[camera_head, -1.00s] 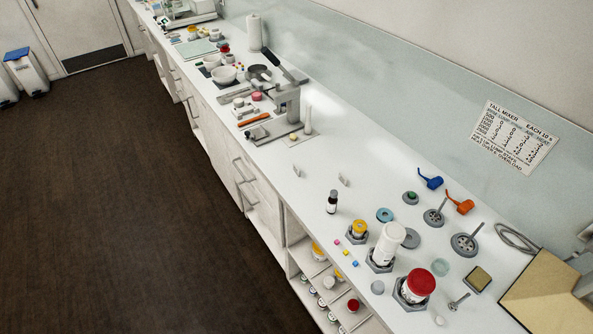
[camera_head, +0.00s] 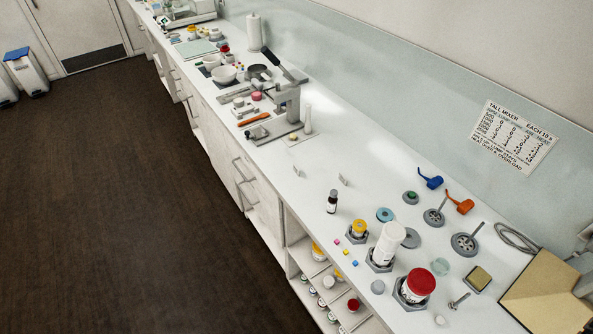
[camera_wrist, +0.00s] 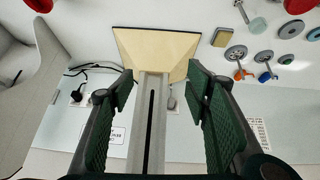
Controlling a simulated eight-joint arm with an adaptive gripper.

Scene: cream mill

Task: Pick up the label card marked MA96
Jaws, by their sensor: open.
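Two small pale upright pieces, one card-like (camera_head: 297,170) and another (camera_head: 343,180), stand on the bare middle of the white counter (camera_head: 330,150) in the head view. They may be label cards, but any marking is too small to read, so I cannot tell which is MA96. The two pale pieces are not recognisable in the wrist view.
A red-lidded jar (camera_head: 418,284), a white bottle (camera_head: 389,242) and a dark small bottle (camera_head: 332,201) stand on the near counter. A wooden board (camera_head: 546,291) lies at the right end; it also shows in the wrist view (camera_wrist: 160,50). A lever press (camera_head: 288,100) stands farther back.

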